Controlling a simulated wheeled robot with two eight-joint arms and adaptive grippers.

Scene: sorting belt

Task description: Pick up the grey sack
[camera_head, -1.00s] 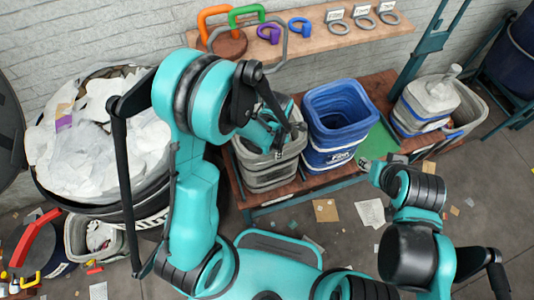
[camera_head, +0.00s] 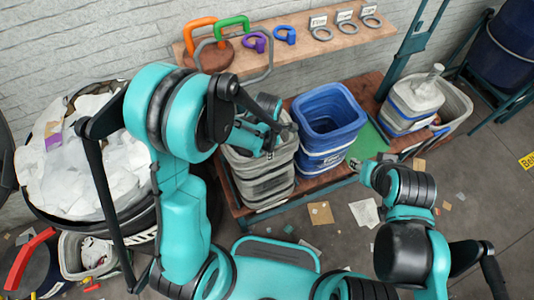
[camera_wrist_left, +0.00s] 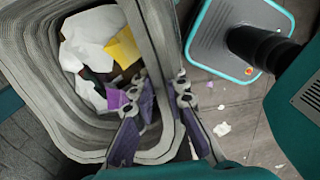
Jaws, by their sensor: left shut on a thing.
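The grey sack (camera_head: 262,182) is a ribbed, open-topped grey container on the low brown bench, left of the blue container. My left gripper (camera_head: 268,146) reaches down onto its rim from above and is shut on its wall. In the left wrist view, the sack (camera_wrist_left: 55,110) holds white paper, a yellow piece and a purple piece. The fingers of my left gripper (camera_wrist_left: 160,92) lie either side of its wall, one inside and one outside. My right gripper (camera_head: 356,165) is low in front of the bench, partly hidden; its fingers are too small to read.
A blue container (camera_head: 328,118) stands close to the right of the sack. A large bin of white paper (camera_head: 90,160) is at left. A shelf (camera_head: 310,45) with coloured handles and rings runs behind. Another grey container (camera_head: 415,97) stands farther right. Paper scraps litter the floor.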

